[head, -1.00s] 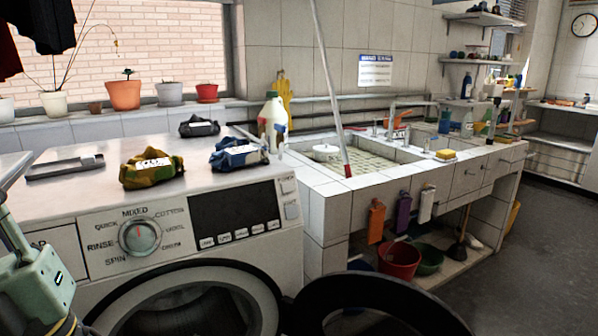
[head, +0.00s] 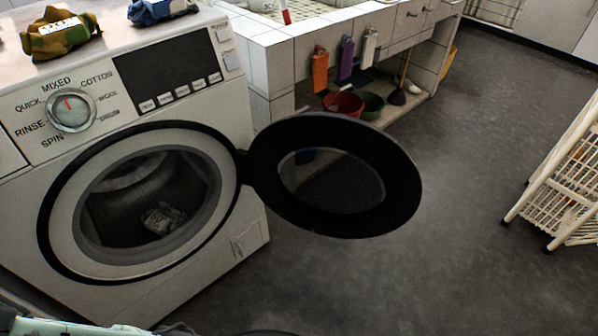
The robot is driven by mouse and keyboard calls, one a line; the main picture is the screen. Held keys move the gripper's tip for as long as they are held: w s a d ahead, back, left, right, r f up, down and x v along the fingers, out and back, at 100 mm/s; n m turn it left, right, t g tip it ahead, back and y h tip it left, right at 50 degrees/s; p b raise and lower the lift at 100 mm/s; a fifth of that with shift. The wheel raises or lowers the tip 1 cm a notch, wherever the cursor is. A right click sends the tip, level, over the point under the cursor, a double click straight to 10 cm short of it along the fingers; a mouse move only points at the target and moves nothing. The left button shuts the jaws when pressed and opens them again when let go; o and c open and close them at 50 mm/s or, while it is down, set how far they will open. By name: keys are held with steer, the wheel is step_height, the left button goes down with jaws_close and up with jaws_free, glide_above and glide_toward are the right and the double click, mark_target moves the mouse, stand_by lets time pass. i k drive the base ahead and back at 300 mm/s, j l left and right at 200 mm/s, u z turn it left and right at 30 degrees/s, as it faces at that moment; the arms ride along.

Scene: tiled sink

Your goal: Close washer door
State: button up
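The white washer (head: 225,150) stands at the left in the head view. Its round black-rimmed door (head: 400,185) is swung wide open to the right, hinged at the right side of the drum opening. The door has a dark glass middle. Inside the drum (head: 125,205) lies a small greyish cloth-like item (head: 163,218). The control panel with its round dial (head: 71,111) faces me. Only a pale part of my arm shows at the bottom left edge. My gripper's fingers cannot be made out.
A tiled sink unit (head: 275,65) stands behind the door, with a red bucket (head: 344,103) and a green one (head: 371,105) beneath it. A white rack (head: 565,190) stands at the right. The grey floor (head: 450,270) between door and rack is clear. Folded cloth bundles (head: 62,36) lie on the washer.

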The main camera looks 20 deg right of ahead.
mark_target(364, 184)
steer(key=l+u, duration=0.2)
steer(key=u, duration=0.2)
steer(key=l+u, duration=0.2)
steer(key=u, duration=0.25)
steer(key=l+u, duration=0.2)
steer(key=u, duration=0.2)
steer(key=l+u, duration=0.25)
steer(key=k+l+u, duration=0.2)
steer(key=l, duration=0.25)
steer(key=l+u, duration=0.25)
steer(key=l, duration=0.15)
steer(key=k+l+u, duration=0.15)
steer(key=k+l, duration=0.15)
steer(key=l, duration=0.2)
steer(key=k+l+u, duration=0.15)
steer(key=k+l, duration=0.15)
steer(key=l, duration=0.15)
steer(key=k+l, duration=0.3)
steer(key=l, duration=0.2)
steer(key=k+l, duration=0.3)
steer(key=l, duration=1.2)
steer(key=u, duration=0.05)
